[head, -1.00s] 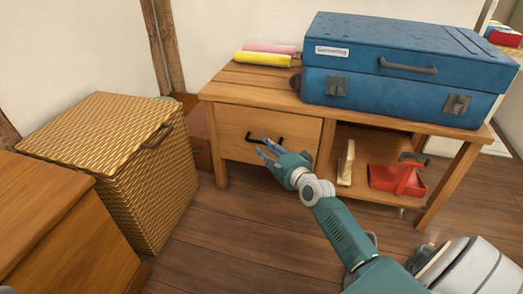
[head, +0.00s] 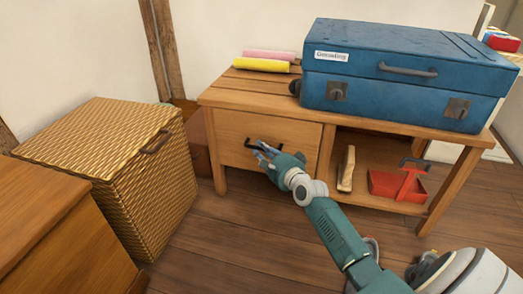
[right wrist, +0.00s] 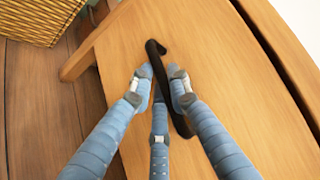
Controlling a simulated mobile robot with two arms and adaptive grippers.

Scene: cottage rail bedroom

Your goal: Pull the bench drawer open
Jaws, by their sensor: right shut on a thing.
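The wooden bench (head: 262,92) has a drawer (head: 232,126) on its left side. The drawer front looks flush with the bench frame. Its dark bar handle (head: 248,144) is partly covered by my right gripper (head: 264,152). In the right wrist view, the fingers of my right gripper (right wrist: 159,84) are closed around the dark handle (right wrist: 161,62), with fingers on both sides of it. The drawer front (right wrist: 225,95) fills much of that view. My left gripper is not in view.
A blue case (head: 400,75) and yellow and pink rolls lie on the bench top. A wooden block (head: 347,168) and a red dustpan (head: 395,187) sit on the open shelf right of the drawer. A wicker hamper (head: 155,205) stands left. The floor before the drawer is clear.

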